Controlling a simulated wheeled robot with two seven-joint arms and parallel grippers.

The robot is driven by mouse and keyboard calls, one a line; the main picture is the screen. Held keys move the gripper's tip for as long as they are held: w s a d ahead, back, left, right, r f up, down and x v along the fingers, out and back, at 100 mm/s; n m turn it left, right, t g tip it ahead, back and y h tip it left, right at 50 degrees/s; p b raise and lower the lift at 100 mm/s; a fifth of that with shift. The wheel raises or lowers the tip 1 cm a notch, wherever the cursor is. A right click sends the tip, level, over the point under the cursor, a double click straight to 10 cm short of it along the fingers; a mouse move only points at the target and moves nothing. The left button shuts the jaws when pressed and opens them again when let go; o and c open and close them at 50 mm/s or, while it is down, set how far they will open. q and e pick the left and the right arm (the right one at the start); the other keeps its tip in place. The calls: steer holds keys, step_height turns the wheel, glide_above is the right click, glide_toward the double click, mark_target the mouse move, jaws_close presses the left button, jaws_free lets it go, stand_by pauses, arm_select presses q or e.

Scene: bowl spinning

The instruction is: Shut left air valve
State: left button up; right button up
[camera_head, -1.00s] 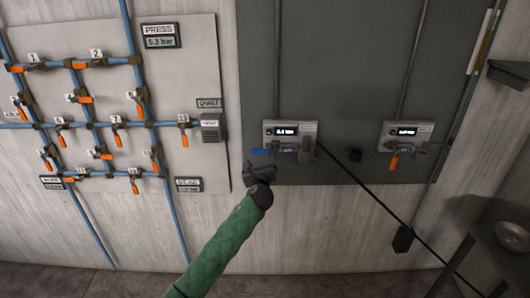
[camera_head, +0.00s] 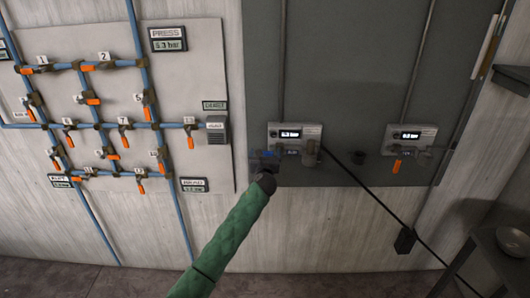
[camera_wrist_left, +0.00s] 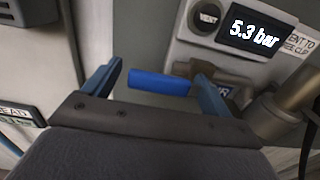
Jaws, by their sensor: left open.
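The left air valve unit (camera_head: 296,133) is a grey box on the dark panel with a lit display, which reads 5.3 bar in the wrist view (camera_wrist_left: 254,30). Its blue handle (camera_wrist_left: 160,83) lies about level, pointing left. My left gripper (camera_head: 263,160) is at this handle and covers most of it in the head view. In the wrist view its two fingers are open, one on each side of the blue handle, with visible gaps. Whether they touch it cannot be told. My right gripper is out of view.
A similar unit (camera_head: 408,134) with an orange handle (camera_head: 397,165) hanging down is to the right. A board of blue pipes and orange-handled valves (camera_head: 205,70) is at left. A black cable (camera_head: 371,189) runs down right. A table with a bowl (camera_head: 513,239) stands lower right.

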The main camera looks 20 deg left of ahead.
arm_select(q)
steer(key=shift+w+a, duration=0.1)
steer(key=shift+w, duration=0.05)
steer(key=shift+c, duration=0.5)
steer(key=c, duration=1.3)
steer(key=shift+f, duration=0.1)
